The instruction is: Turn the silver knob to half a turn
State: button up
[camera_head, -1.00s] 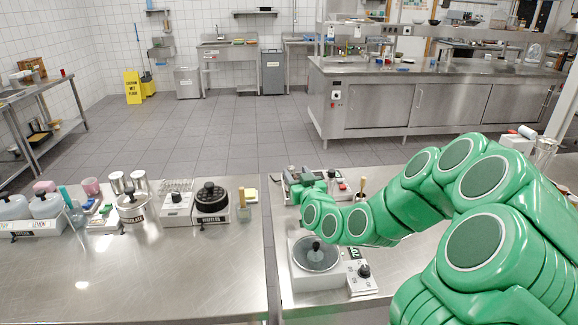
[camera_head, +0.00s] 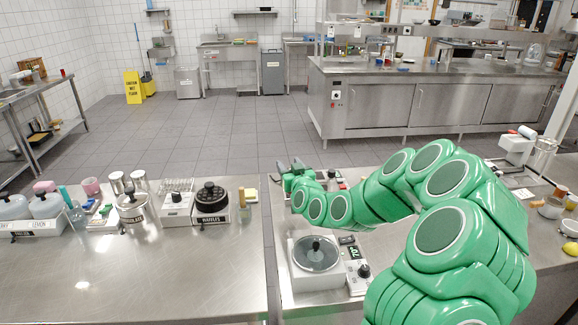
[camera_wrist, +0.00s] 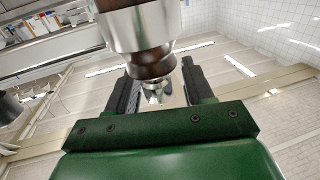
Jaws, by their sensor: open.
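My gripper (camera_head: 291,169) is at the back left of the right-hand counter, above its rear edge. In the wrist view my gripper (camera_wrist: 160,90) has its two dark fingers spread apart. A shiny silver cylinder with a brown collar and small silver tip (camera_wrist: 150,65) hangs in from the top, in line with the gap between the fingers. I cannot tell whether it is the silver knob or whether it touches a finger. In the head view no silver knob is clear; a dark knob (camera_head: 364,271) sits on a white control box, well in front of my gripper.
A white box with a red button (camera_head: 340,181) is just right of my gripper. The left counter (camera_head: 160,285) holds several jars and appliances along its back. Its front is clear.

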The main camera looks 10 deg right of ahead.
jog(key=shift+w, duration=0.3)
jog(key=c, duration=1)
jog(key=shift+o, duration=0.2)
